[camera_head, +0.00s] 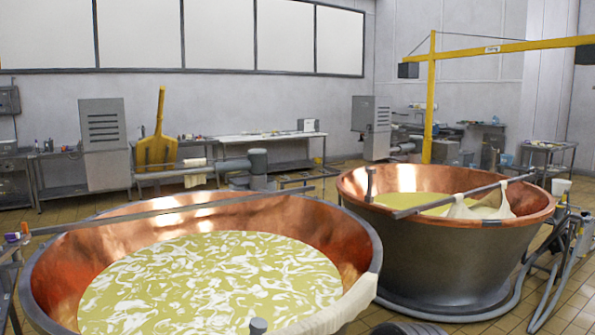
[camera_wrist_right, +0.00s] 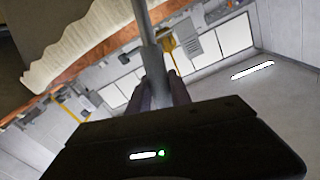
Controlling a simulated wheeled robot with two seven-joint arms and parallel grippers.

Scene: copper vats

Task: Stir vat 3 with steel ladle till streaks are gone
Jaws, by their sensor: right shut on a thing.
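The near copper vat (camera_head: 330,225) holds yellow-green liquid (camera_head: 205,285) with many white swirling streaks. A second copper vat (camera_head: 440,255) stands behind it to the right, with yellowish liquid (camera_head: 440,208) partly hidden. I see no number on either vat, so I cannot tell which is vat 3. In the right wrist view my right gripper (camera_wrist_right: 163,88) is shut on a grey metal rod, seemingly the steel ladle's handle (camera_wrist_right: 146,25). The ladle's bowl is out of view. My left gripper is in neither view.
A white cloth (camera_head: 335,310) hangs over the near vat's rim; it seems to show in the wrist view (camera_wrist_right: 75,45). A bar (camera_head: 160,211) spans the near vat. Another bar (camera_head: 460,196) with cloth (camera_head: 480,209) crosses the second vat. A yellow hoist (camera_head: 430,100) stands behind.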

